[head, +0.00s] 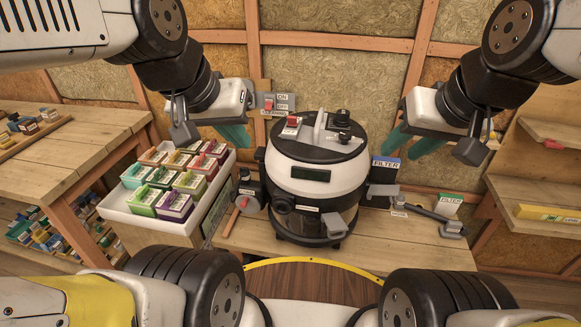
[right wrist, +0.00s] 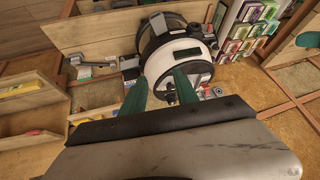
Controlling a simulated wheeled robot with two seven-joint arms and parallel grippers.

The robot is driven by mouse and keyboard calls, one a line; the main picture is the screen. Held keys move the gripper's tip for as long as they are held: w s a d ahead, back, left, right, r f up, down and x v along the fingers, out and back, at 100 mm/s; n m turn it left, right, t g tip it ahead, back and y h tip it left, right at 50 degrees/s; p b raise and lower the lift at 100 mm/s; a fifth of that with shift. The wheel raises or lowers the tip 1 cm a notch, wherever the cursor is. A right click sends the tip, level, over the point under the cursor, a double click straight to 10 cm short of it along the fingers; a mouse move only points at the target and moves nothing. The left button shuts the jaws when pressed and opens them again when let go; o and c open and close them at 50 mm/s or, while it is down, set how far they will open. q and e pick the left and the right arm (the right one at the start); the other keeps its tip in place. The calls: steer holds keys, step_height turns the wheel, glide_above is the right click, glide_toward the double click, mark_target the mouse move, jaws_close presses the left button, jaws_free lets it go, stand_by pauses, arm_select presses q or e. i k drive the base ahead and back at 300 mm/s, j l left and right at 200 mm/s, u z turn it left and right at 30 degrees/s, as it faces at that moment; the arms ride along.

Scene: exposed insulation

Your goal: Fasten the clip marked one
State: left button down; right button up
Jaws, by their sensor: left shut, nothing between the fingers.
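A white and black canister vacuum (head: 290,172) stands on the wooden bench. Its lid carries a red switch (head: 292,122) and black knobs (head: 342,118). A grey latch-like part (head: 334,224) sits low on its front. No mark "one" is readable, so I cannot tell which part is that clip. My left gripper (head: 236,137) is shut and empty, left of the lid and apart from it. My right gripper (head: 413,143) is held up right of the vacuum. In the right wrist view its green fingers (right wrist: 160,92) are apart and empty, with the vacuum beyond them.
A white tray of coloured boxes (head: 150,222) stands left of the vacuum. A wall switch panel (head: 277,102) is behind it. The bench's front right is clear.

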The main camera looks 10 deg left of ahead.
mark_target(335, 223)
steer(key=k+l, duration=0.2)
steer(key=k+l+z, duration=0.1)
steer(key=l, duration=0.35)
steer(key=k+l, duration=0.3)
